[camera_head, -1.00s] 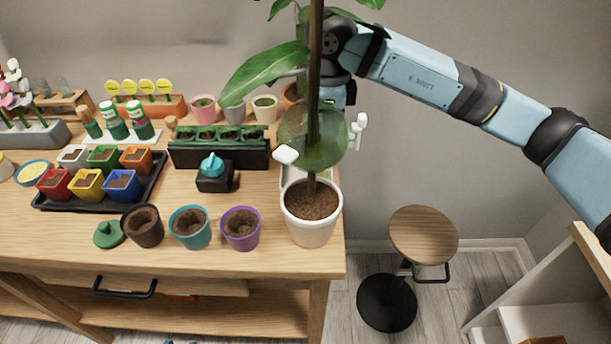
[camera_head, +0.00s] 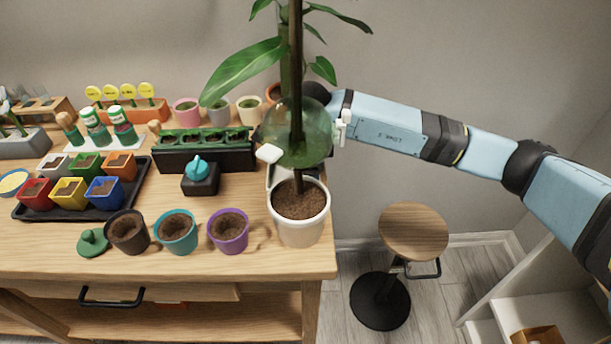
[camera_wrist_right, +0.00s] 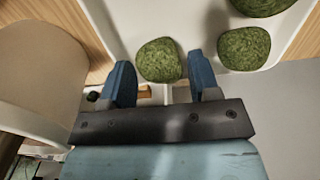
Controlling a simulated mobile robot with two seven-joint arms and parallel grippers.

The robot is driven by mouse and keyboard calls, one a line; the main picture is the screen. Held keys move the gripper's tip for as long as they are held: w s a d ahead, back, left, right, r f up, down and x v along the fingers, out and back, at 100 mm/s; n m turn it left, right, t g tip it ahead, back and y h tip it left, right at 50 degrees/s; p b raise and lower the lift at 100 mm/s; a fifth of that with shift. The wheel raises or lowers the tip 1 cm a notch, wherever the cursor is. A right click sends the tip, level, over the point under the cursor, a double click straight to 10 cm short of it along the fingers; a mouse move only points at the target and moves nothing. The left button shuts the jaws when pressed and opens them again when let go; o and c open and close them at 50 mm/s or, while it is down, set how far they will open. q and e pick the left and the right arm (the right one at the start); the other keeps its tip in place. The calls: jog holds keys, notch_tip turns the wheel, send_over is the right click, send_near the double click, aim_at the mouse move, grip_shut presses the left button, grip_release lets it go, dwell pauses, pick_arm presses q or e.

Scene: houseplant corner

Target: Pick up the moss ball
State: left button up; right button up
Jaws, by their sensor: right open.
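In the right wrist view a round, textured green moss ball (camera_wrist_right: 159,60) lies in a white tray (camera_wrist_right: 133,18), near its edge. Two more moss balls, one to the right (camera_wrist_right: 244,48) and one at the top edge (camera_wrist_right: 262,5), are in the same tray. My right gripper (camera_wrist_right: 161,76) is open, its blue fingers on either side of the first ball, with a gap visible at each side. I cannot tell how deep they reach. My left gripper is not in view.
A white pot (camera_head: 300,222) with a tall stem stands at the table's right end. Purple (camera_head: 228,240), teal and dark pots stand left. A stool (camera_head: 413,230) is beside the table.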

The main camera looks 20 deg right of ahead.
jog(key=shift+f, duration=0.55)
jog(key=c, duration=0.7)
jog(key=shift+r, duration=0.1)
notch_tip(320, 180, up, 20)
jog(key=shift+f+p, duration=0.1)
jog(key=shift+p, duration=0.6)
